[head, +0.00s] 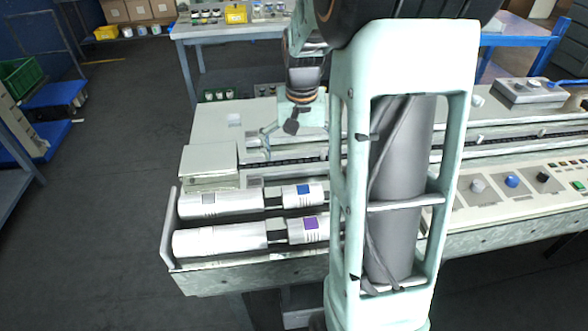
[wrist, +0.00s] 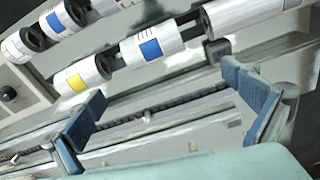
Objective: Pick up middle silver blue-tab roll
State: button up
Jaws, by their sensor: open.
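In the wrist view, a silver-white roll with a blue tab (wrist: 150,48) lies in the middle of the near row, between a yellow-tab roll (wrist: 83,76) and a longer roll (wrist: 245,14). In the head view, a blue-tab roll (head: 303,194) lies beside a grey-tab roll in the tray; I cannot tell if it is the same one. My gripper (wrist: 165,105) is open and empty, with its blue-padded fingers apart over the machine's rail. The blue-tab roll lies beyond the fingertips, not between them. The gripper also shows in the head view (head: 288,127), partly hidden.
A purple-tab roll (head: 309,228) and a long white roll (head: 220,240) lie in the tray's front row. My arm hides the tray's right part. A control panel (head: 520,190) with knobs is at the right. The floor (head: 100,230) at left is clear.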

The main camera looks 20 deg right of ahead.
jog(key=s+f+n+g, duration=0.1)
jog(key=f, duration=0.1)
send_over(302, 188)
jog(key=s, duration=0.1)
jog(key=shift+n, duration=0.3)
notch_tip(302, 188, down, 4)
jog(key=shift+s+f, duration=0.1)
jog(key=shift+f, duration=0.1)
jog(key=shift+w+f, duration=0.2)
jog(key=shift+f, duration=0.8)
jog(key=shift+w+f, duration=0.15)
jog(key=shift+f, duration=0.8)
jog(key=shift+w+f, duration=0.2)
jog(key=shift+f, duration=0.8)
jog(key=c, duration=1.5)
jog(key=shift+c, duration=0.2)
jog(key=shift+r, duration=0.15)
